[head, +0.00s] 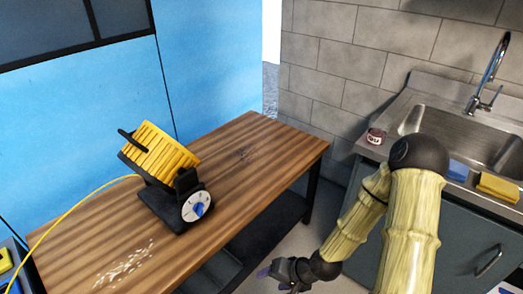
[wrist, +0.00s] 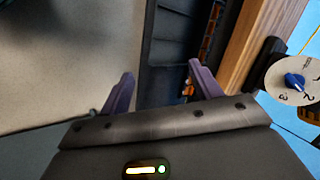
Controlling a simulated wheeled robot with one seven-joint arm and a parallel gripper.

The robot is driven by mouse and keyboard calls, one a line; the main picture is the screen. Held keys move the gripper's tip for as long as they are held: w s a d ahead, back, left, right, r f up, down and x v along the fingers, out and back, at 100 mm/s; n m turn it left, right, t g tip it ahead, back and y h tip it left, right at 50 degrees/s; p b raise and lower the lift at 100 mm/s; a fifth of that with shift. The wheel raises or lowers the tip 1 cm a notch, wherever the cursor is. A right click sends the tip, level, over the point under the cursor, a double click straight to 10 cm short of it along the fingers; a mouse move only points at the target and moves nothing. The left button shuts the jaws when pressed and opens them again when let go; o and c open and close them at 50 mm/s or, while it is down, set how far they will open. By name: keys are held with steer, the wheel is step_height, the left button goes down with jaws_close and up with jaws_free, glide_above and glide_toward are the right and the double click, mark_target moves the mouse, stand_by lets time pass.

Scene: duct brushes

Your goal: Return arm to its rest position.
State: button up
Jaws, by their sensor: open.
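My arm (head: 408,220) is pale yellow with black joints. It is bent and reaches down to the floor area in front of the wooden table. My gripper (head: 276,270) hangs low, to the right of the table, in the head view. In the wrist view my gripper (wrist: 160,85) shows two purple fingers spread apart with nothing between them. Beyond the fingers are floor and the dark underside of the table.
A yellow duct fan (head: 160,152) with a dial base (head: 197,206) and yellow cable (head: 80,203) stands on the wooden table (head: 255,165). Floor between table and cabinet is clear.

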steer(key=s+d+r+n+h, duration=0.1)
steer(key=d+r+n+h, duration=0.2)
steer(key=d+r+h, duration=0.7)
step_height(320, 180, up, 34)
steer(key=s+d+y+p, duration=0.1)
steer(key=s+y+p, duration=0.1)
steer(key=p, duration=2.2)
steer(key=shift+d+f+y, duration=0.2)
steer(key=shift+d+y, duration=0.1)
steer(key=shift+y, duration=0.4)
